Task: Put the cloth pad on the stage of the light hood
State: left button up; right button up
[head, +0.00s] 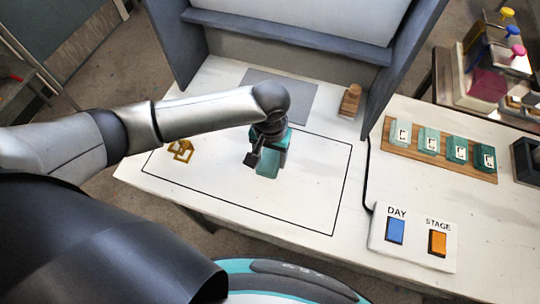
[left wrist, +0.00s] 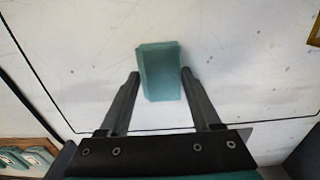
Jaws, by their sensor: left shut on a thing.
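The teal cloth pad (head: 268,168) is within the black-outlined area on the white table, in front of the light hood (head: 290,38). It also shows in the left wrist view (left wrist: 160,72), between the fingertips. My left gripper (head: 262,161) is shut on the pad and points down; I cannot tell whether the pad touches the table. The stage appears as a flat grey rectangle (head: 292,93) under the hood, behind the gripper; my left arm covers part of it. My right gripper is not in view.
A wooden block (head: 350,101) stands right of the stage. A brass frame (head: 181,150) lies left. A wooden board (head: 432,160) with several marked teal pads and a DAY/STAGE button panel (head: 413,237) are at right. The hood's side walls flank the stage.

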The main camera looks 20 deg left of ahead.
aim_at(270, 160)
pick_arm(q)
jog(key=shift+f, duration=0.15)
jog(key=o, duration=1.3)
notch_tip(270, 160, up, 12)
jog(key=shift+r+p, duration=0.15)
jog(key=shift+p, duration=0.95)
